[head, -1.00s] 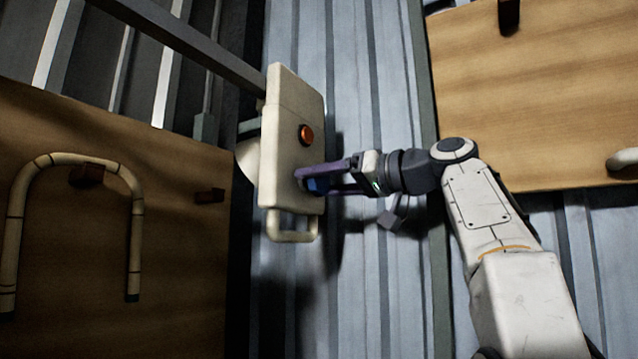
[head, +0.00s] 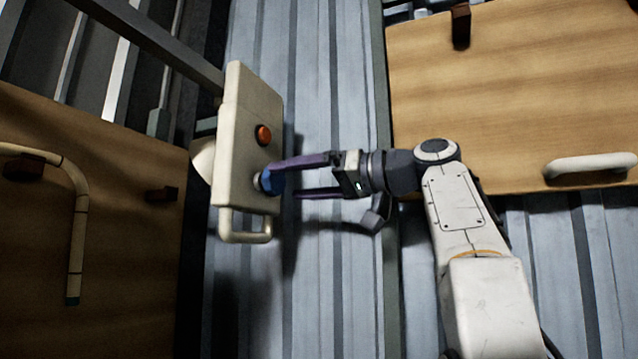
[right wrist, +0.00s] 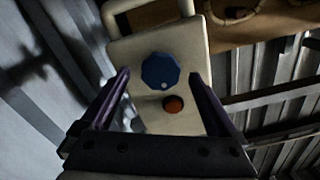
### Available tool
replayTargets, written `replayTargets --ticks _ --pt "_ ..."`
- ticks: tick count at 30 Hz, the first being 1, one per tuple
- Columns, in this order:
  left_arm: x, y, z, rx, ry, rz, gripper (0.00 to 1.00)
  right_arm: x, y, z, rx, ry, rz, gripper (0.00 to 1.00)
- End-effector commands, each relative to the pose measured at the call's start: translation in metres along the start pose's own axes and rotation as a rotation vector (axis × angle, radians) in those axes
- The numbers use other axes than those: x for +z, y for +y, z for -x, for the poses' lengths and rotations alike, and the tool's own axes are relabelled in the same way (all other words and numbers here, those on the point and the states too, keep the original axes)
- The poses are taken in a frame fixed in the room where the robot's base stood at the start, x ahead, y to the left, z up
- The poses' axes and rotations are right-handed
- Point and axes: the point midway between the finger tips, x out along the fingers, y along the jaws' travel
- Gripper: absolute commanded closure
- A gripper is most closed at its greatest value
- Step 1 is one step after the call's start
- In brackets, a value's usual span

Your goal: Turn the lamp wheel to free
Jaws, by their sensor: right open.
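The lamp wheel is a blue faceted knob (head: 271,181) on the face of a cream panel (head: 236,150). In the right wrist view the blue knob (right wrist: 160,71) shows face-on, with a small pale dot near its edge. An orange-red button (head: 264,135) sits beside it on the panel. My right gripper (head: 288,180) is open, its purple fingers pointing at the panel. In the right wrist view its fingers (right wrist: 160,78) stand wide on either side of the knob, apart from it. My left gripper is not in view.
A cream handle loop (head: 245,238) hangs under the panel. A grey beam (head: 150,45) runs to its top. A wooden board with a bent rattan piece (head: 78,220) is at left. Another wooden board (head: 510,90) is at right. Corrugated metal lies behind.

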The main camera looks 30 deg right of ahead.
Motion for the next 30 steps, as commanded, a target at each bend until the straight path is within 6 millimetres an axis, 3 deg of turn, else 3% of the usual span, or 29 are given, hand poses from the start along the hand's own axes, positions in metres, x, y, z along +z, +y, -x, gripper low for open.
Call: replayTargets --ticks 3,10,30 --pt "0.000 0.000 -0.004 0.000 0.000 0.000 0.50 0.000 0.002 0.026 0.007 0.003 0.001 0.05" --pt "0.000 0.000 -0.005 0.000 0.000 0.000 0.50 0.000 0.001 0.055 0.003 -0.001 0.001 0.05" --pt "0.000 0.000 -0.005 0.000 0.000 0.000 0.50 0.000 0.000 0.061 0.000 -0.001 0.000 0.05"
